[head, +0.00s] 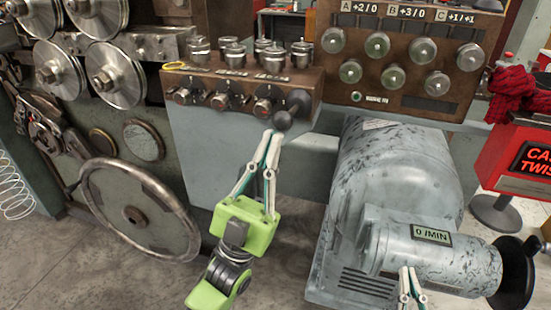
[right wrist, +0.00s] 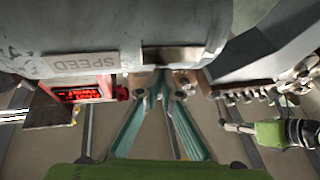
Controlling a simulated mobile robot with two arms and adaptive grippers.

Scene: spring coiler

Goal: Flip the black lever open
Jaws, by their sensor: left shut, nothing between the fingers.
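The black lever (head: 284,120) is at the lower right edge of the brown control panel. It ends in a dark ball and slants down toward the front, with a second dark round part just above it. My left gripper (head: 272,134) is shut and empty. Its fingertips point up and are just below and left of the ball; I cannot tell whether they touch it. My right gripper (head: 408,269) is low in front of the grey motor. In the right wrist view (right wrist: 163,82) its fingers come together with nothing seen between them.
The brown panel (head: 316,84) carries several knobs and metal pots. The grey motor housing (head: 395,165) with a 0 /MIN display stands to the right. A large handwheel (head: 135,214) is at the left. A red sign box (head: 530,160) stands at the right edge.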

